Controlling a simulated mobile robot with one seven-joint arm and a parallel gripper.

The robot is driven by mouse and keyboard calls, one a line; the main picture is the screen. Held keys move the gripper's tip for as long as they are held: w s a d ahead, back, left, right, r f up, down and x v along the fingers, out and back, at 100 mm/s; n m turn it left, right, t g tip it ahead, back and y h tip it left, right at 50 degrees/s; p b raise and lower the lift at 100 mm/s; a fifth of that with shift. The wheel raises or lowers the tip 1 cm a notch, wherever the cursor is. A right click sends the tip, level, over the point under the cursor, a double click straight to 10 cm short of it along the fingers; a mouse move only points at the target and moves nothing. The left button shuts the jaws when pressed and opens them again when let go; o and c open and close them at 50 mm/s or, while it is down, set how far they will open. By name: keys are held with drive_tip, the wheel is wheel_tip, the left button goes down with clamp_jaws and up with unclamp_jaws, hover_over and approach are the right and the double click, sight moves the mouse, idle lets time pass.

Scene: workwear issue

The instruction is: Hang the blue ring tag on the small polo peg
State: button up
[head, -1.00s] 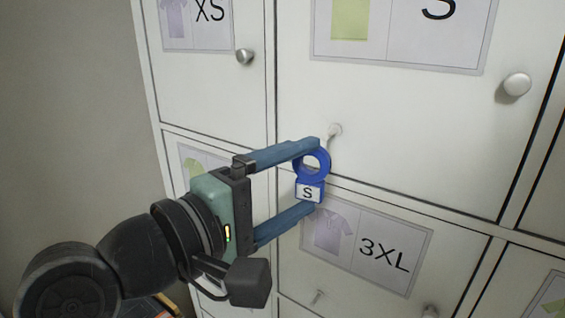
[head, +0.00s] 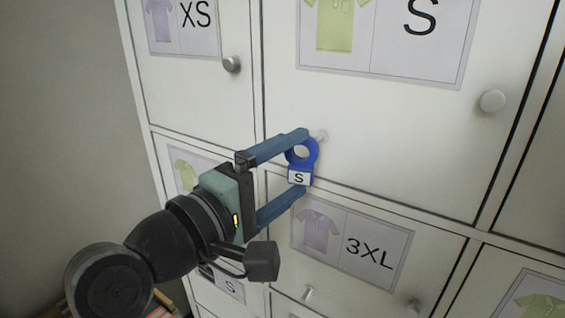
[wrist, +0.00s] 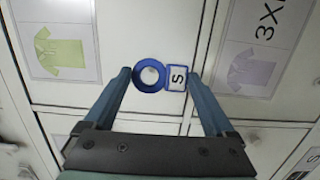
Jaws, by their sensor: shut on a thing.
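The blue ring tag (head: 289,154) has a round ring above a white label marked S. My gripper (head: 304,161) is shut on it, one finger at the ring's top and one at the label's bottom. In the wrist view the tag (wrist: 136,77) sits sideways between the fingertips. The small polo peg (head: 322,135) is a pale peg low on the door with the green polo picture and S (head: 382,32). It shows just up and right of the ring in the head view. I cannot tell how far the ring is from it in depth.
Below is a 3XL door with a purple shirt picture (head: 350,245) and its own peg (head: 307,293). An XS door (head: 184,26) with a knob (head: 231,64) is at upper left. A round knob (head: 492,100) sticks out at right.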

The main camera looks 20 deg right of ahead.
sight(297, 167)
drive_tip(key=shift+p+x, duration=1.5)
drive_tip(key=shift+x, duration=0.25)
drive_tip(key=shift+w+f+b, duration=0.3)
drive_tip(key=shift+f+b, duration=0.05)
drive_tip(key=shift+b, duration=0.2)
drive_tip(key=shift+w+d+f+b, duration=0.2)
drive_tip(key=shift+d+b, duration=0.1)
drive_tip(key=shift+b, duration=0.2)
drive_tip(key=shift+w+r+b, duration=0.1)
drive_tip(key=shift+b, duration=0.25)
drive_tip(key=shift+d+r, duration=0.1)
